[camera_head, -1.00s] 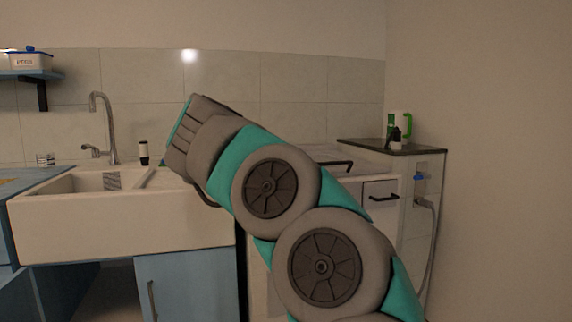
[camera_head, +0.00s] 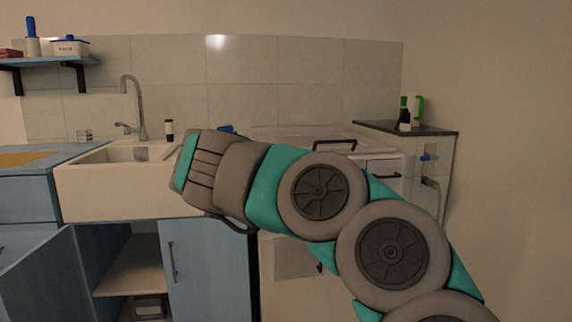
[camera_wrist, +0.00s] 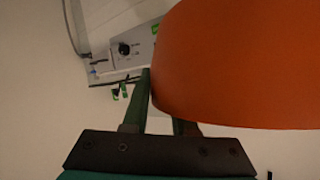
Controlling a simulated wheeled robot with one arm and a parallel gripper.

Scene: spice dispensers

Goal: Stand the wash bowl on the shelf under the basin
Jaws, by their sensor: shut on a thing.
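The wash bowl (camera_wrist: 240,70) is a large orange bowl filling the upper right of the wrist view. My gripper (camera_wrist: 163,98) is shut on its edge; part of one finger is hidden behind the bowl. In the head view my arm hides the gripper and the bowl. The white basin (camera_head: 110,195) is at the left, with a tall tap behind it. Under it, the open cupboard shows a pale shelf (camera_head: 130,268). My forearm passes in front of the basin's right end and the closed door.
A blue cupboard door (camera_head: 52,278) stands open left of the shelf. A closed blue door (camera_head: 205,268) covers the right side. A small box (camera_head: 149,308) sits below the shelf. A white appliance (camera_head: 295,262) stands to the right, partly behind my arm.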

